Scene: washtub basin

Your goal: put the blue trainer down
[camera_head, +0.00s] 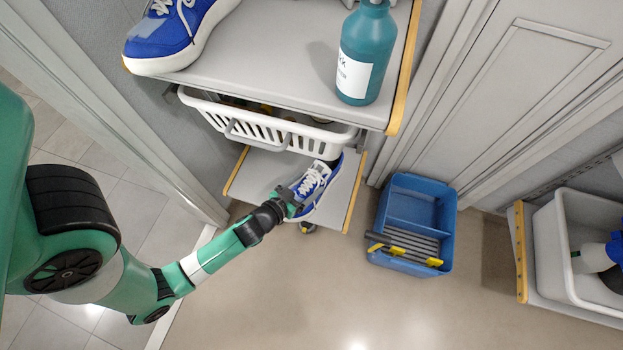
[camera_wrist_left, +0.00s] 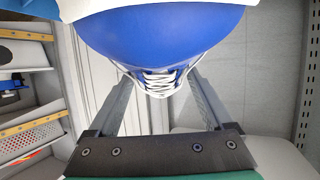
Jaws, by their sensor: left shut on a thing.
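A blue trainer (camera_head: 314,190) with white laces and a pale sole is in my left gripper (camera_head: 290,204), over the lower grey shelf (camera_head: 262,182). In the left wrist view the trainer (camera_wrist_left: 160,40) fills the upper middle, its laces between the two fingers of the gripper (camera_wrist_left: 160,95). The gripper is shut on it. I cannot tell whether the sole touches the shelf. Another blue trainer (camera_head: 178,32) with a white sole stands on the upper shelf (camera_head: 255,70). My right gripper is not in view.
A white slatted basket (camera_head: 265,130) hangs just under the upper shelf, close above the held trainer. A teal bottle (camera_head: 366,55) stands near the upper shelf's right edge. A blue divided caddy (camera_head: 412,225) is on the floor. A white tub (camera_head: 575,245) is at right.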

